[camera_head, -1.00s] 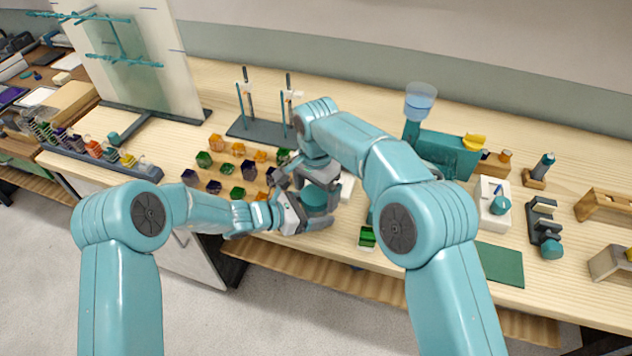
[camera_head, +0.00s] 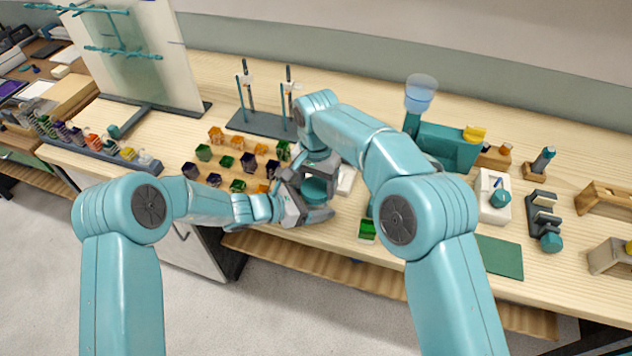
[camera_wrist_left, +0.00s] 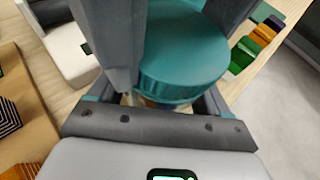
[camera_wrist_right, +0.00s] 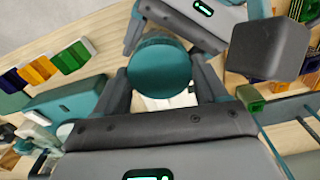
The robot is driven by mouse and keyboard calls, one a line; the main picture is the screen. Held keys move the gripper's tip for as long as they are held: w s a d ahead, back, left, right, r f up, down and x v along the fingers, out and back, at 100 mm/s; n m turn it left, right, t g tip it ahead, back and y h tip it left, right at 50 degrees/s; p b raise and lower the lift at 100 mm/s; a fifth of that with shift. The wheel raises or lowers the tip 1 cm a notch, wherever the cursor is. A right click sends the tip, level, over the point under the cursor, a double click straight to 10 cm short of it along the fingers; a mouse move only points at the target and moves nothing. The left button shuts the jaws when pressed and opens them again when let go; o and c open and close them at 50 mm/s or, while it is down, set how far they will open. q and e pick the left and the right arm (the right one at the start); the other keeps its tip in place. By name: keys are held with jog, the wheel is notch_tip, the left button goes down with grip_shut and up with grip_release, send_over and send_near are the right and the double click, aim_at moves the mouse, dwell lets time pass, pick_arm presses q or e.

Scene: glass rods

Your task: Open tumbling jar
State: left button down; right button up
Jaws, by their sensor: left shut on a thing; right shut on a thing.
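The tumbling jar has a round teal lid, seen in the head view as a teal cylinder (camera_head: 314,190) between my two grippers. My right gripper (camera_head: 318,178) reaches down from above and is shut on the jar's lid (camera_wrist_right: 159,66). My left gripper (camera_head: 316,212) comes in from the left and is shut on the jar lower down. In the left wrist view the teal lid (camera_wrist_left: 183,55) fills the space between the fingers. The jar's body is mostly hidden below the lid and behind the fingers.
Several coloured glass pieces (camera_head: 228,162) stand left of the grippers. A rod stand (camera_head: 262,124) is behind them. A green block (camera_head: 367,229) sits near the front edge, right of the jar. A teal machine with a clear cup (camera_head: 420,90) and a green mat (camera_head: 499,256) are further right.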

pick_arm(q)
jog(key=shift+w+a, duration=0.1)
pick_arm(e)
jog(key=shift+d, duration=0.1)
jog(key=o, duration=1.1)
jog(key=shift+o, duration=0.3)
